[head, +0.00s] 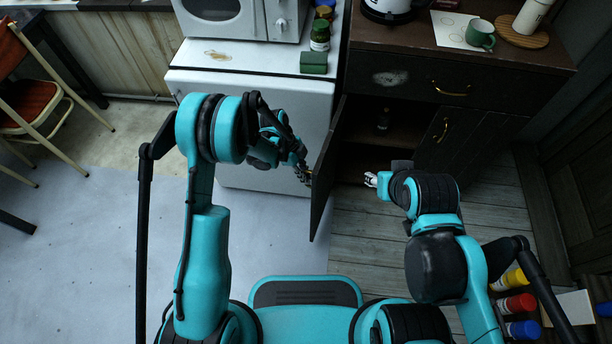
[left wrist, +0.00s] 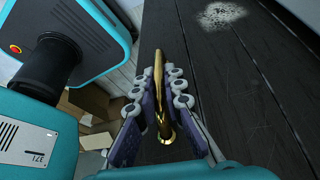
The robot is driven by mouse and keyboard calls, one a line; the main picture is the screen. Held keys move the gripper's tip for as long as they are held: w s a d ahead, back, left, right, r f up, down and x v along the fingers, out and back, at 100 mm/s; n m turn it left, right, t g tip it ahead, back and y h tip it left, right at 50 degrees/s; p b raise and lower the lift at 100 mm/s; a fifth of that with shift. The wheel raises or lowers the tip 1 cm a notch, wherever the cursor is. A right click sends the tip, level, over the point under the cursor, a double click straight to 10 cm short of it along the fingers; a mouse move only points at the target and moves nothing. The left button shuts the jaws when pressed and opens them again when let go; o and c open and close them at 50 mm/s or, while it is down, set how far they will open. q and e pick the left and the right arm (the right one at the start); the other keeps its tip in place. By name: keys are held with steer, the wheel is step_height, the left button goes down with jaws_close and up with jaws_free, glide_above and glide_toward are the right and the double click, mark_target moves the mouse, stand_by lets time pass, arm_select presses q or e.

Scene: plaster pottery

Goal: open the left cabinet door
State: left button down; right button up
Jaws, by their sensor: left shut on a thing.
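The left cabinet door (head: 324,184) is a dark wooden panel. It stands swung well out from the cabinet, so its dark interior shows. My left gripper (head: 304,174) is at the door's outer face. In the left wrist view the left gripper (left wrist: 157,100) is shut on the door's gold handle (left wrist: 159,75), with a finger on each side; the door's dark planks (left wrist: 235,85) fill the right part. My right gripper (head: 371,180) is in front of the open cabinet, and its finger state is too small to tell.
The cabinet's right door (head: 462,140) is closed, below a drawer (head: 480,92). A white appliance (head: 250,110) stands left of the open door. A green mug (head: 481,35) and kettle are on top. Coloured bottles (head: 515,304) are at lower right.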

arm_select(q)
steer(key=c, duration=1.6)
jaws_free()
steer(key=v, duration=1.2)
